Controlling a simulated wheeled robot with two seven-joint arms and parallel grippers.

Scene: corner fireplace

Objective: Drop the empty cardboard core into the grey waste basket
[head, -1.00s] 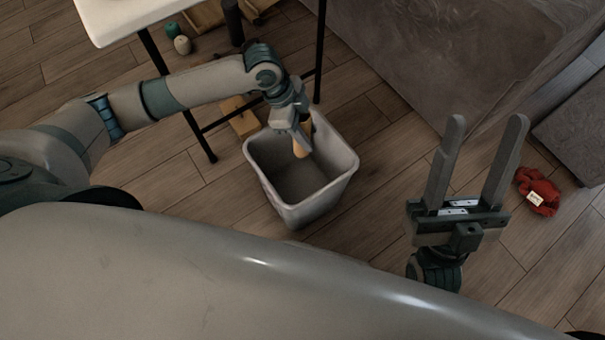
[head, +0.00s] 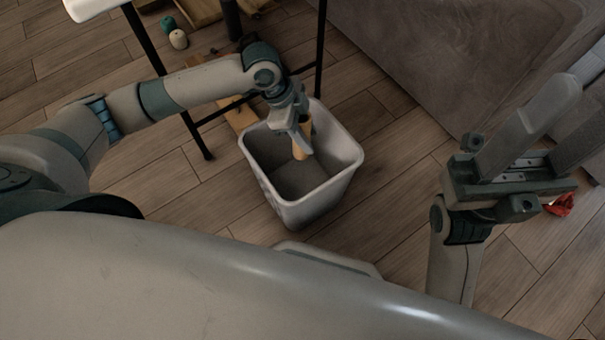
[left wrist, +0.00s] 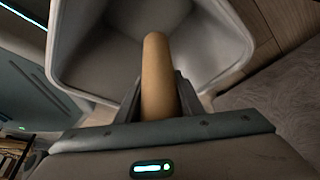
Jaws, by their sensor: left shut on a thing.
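The cardboard core (head: 300,150) is a tan tube held in my left gripper (head: 303,132), which is shut on it. The core points down into the mouth of the grey waste basket (head: 317,208), near its back rim. In the left wrist view the core (left wrist: 158,75) sits between the two fingers, with the basket's pale wall (left wrist: 75,58) behind it. The basket's floor looks bare where it shows. My right gripper (head: 568,125) is open and empty at the right, away from the basket; one finger runs to the picture's edge.
A white-topped table (head: 92,8) with black legs stands behind the basket at the left. Wooden pieces (head: 200,10) and small spools (head: 178,39) lie near it. A stone hearth block (head: 440,50) fills the upper right. A red item (head: 560,205) is partly hidden behind my right gripper.

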